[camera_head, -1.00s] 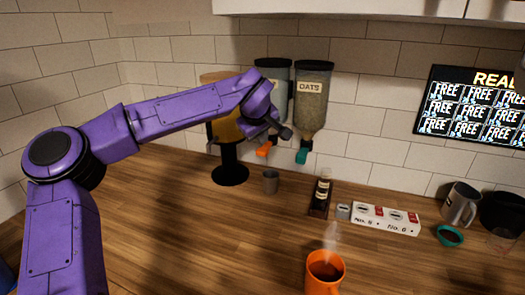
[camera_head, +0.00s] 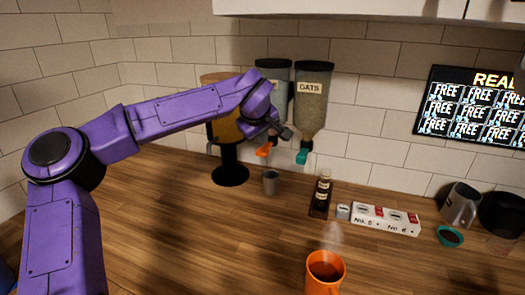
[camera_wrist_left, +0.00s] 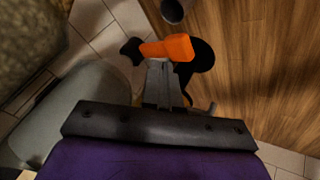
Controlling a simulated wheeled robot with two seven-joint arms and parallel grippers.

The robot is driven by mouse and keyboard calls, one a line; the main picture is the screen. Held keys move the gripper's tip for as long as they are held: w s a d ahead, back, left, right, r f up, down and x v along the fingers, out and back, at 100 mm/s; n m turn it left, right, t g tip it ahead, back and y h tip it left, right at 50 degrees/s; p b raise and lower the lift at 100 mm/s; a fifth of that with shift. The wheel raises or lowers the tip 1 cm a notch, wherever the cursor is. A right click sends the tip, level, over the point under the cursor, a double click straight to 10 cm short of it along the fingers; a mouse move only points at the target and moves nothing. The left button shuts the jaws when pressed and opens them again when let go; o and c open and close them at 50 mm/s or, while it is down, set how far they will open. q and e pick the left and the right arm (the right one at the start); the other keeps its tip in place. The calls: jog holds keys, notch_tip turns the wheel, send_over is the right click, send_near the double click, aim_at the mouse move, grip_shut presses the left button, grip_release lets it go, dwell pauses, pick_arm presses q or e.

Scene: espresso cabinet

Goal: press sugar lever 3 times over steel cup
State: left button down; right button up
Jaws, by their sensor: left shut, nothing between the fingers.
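The orange lever (camera_head: 264,149) sits under a dispenser (camera_head: 274,68) whose label is hidden behind my left arm. The lever also shows in the left wrist view (camera_wrist_left: 168,47), right at the fingertips of my left gripper (camera_wrist_left: 160,72). The fingers are shut with nothing between them; whether they touch the lever, I cannot tell. In the head view the left gripper (camera_head: 284,132) is beside the lever, on its right, and partly hidden by the wrist. The steel cup (camera_head: 270,183) stands upright on the counter below the lever; part of it shows in the wrist view (camera_wrist_left: 172,10). My right gripper is out of view.
The oats dispenser (camera_head: 311,100) with a teal lever (camera_head: 303,157) is close on the right. A black round base (camera_head: 230,174) stands left of the cup. The left counter is clear.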

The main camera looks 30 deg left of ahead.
aim_at(262, 149)
pick_arm(q)
jog(key=shift+f, duration=0.15)
dwell(0.4)
jog(key=shift+f, duration=0.3)
jog(key=shift+f+b, duration=0.35)
jog(key=shift+f, duration=0.9)
dwell(1.1)
jog(key=shift+r+p, duration=1.75)
jog(key=shift+p, duration=0.6)
